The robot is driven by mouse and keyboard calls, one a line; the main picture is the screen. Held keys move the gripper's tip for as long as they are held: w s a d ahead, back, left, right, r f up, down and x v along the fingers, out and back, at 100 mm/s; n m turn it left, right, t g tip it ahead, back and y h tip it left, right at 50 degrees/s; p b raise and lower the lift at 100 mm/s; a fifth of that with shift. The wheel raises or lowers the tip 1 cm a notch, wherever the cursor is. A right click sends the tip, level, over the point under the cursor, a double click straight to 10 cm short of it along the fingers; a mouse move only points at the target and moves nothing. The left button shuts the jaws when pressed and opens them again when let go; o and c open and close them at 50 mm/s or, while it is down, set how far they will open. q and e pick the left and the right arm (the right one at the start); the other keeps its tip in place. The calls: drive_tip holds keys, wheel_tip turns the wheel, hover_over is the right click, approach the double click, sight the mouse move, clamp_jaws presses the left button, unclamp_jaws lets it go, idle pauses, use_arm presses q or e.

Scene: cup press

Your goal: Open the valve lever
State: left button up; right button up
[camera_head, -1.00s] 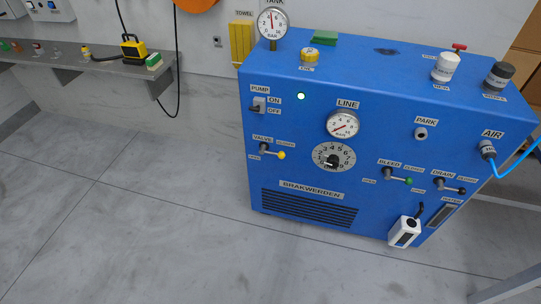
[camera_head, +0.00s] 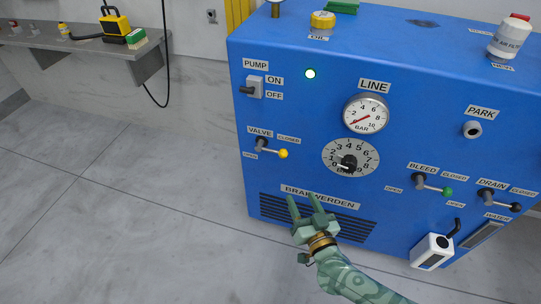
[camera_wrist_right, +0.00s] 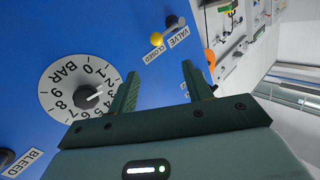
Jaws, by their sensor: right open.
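The valve lever (camera_head: 272,149) is on the left of the blue machine's front, below the pump switch. It has a dark pivot and a yellow knob, and points right and slightly down, on the side of the "CLOSED" label. In the right wrist view the lever's yellow knob (camera_wrist_right: 157,39) is at the top, beyond the fingers. My right gripper (camera_head: 302,202) is open and empty, in front of the machine, below and right of the lever and apart from it. It also shows in the right wrist view (camera_wrist_right: 162,85). My left gripper is not in view.
The numbered dial (camera_head: 350,158) and line gauge (camera_head: 366,114) are right of the lever. The pump switch (camera_head: 253,87) is above it. Green bleed (camera_head: 432,186) and black drain (camera_head: 500,200) levers are at right. The floor left of the machine is clear.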

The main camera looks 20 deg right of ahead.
drive_tip(key=b, duration=0.5)
approach(285, 157)
drive_tip(key=w, duration=0.4)
drive_tip(key=w+b, duration=0.1)
drive_tip(key=w, duration=0.3)
drive_tip(key=shift+w+a+f+b, duration=0.1)
drive_tip(key=shift+w+b, duration=0.2)
drive_tip(key=shift+w, duration=0.05)
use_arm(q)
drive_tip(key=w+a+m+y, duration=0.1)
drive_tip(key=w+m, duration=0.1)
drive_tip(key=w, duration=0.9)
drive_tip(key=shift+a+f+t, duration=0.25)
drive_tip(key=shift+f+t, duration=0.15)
use_arm(e)
drive_tip(key=shift+w, duration=0.25)
